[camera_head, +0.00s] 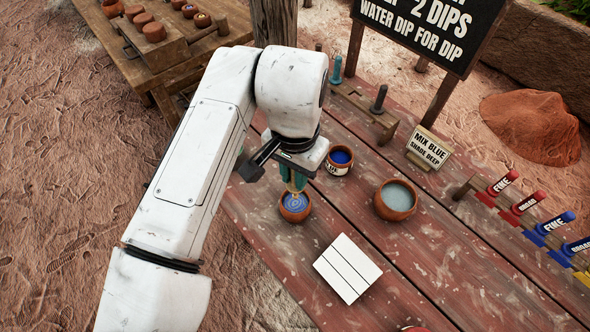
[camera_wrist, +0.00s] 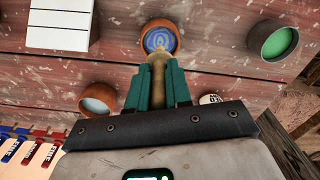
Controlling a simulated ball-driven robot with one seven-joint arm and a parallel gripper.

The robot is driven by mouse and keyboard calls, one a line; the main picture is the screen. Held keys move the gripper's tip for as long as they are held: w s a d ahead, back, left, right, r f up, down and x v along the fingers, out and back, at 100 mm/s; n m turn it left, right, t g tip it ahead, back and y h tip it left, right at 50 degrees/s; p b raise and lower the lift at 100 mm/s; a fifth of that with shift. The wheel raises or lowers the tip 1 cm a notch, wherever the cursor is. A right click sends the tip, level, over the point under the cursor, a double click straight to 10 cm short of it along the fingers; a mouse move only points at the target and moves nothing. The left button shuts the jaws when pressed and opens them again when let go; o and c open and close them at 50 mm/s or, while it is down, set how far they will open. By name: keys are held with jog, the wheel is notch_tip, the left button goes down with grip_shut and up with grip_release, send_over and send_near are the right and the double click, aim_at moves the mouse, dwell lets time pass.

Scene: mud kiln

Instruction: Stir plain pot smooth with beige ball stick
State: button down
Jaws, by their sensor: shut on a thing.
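The plain terracotta pot (camera_head: 295,211) stands on the red plank table below my gripper, holding blue liquid with paler swirl lines. It also shows in the wrist view (camera_wrist: 173,50). My gripper (camera_head: 293,186) has teal fingers, shut on the beige ball stick (camera_wrist: 157,64). The stick points down from the fingers to the pot's mouth. Its lower end appears to be in the pot, but the exact depth of its tip is hidden. The wrist view shows my gripper (camera_wrist: 159,80) just above the pot.
A labelled pot of dark blue (camera_head: 340,160) stands close behind my gripper. A bowl of pale liquid (camera_head: 396,201) is to the right. A white striped tile (camera_head: 347,269) lies in front. The wrist view shows a green-filled pot (camera_wrist: 277,43). A "MIX BLUE SHADE DEEP" sign (camera_head: 429,147) stands behind.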

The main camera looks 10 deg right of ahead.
aim_at(294, 184)
jog(key=shift+f, duration=0.15)
jog(key=shift+f+b, duration=0.8)
jog(key=shift+f, duration=1.05)
jog(key=shift+r+p, duration=0.1)
jog(key=shift+p, duration=0.2)
jog(key=shift+w, duration=0.1)
